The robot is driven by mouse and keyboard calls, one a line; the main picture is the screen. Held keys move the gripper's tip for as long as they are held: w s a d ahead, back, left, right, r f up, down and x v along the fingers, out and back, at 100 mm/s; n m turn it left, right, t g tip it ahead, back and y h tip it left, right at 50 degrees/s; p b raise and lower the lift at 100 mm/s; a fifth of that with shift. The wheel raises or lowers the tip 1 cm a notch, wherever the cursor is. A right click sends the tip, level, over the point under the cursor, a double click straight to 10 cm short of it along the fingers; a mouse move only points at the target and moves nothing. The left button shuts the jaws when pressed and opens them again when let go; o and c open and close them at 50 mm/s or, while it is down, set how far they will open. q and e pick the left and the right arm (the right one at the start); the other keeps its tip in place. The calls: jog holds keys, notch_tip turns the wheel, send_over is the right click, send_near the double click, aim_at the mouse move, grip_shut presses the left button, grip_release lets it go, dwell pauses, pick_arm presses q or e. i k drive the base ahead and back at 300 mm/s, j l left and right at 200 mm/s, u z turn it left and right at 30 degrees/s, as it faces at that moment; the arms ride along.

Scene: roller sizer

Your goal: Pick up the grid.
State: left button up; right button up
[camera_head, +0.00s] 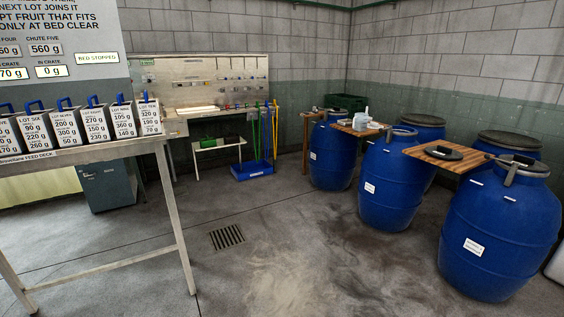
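A dark slotted floor grid (227,237) lies flat in the grey concrete floor, left of the middle of the view. It looks level with the floor, and nothing covers it. I see no other clear grid. Neither of my grippers shows in the head view, so I cannot tell where they are relative to the grid.
Blue barrels (390,185) and wooden boards (455,158) stand at the right. A workbench (200,85) and blue tray (252,170) are behind. The middle floor is clear.

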aim_at(372, 125)
jog(key=i, duration=3.35)
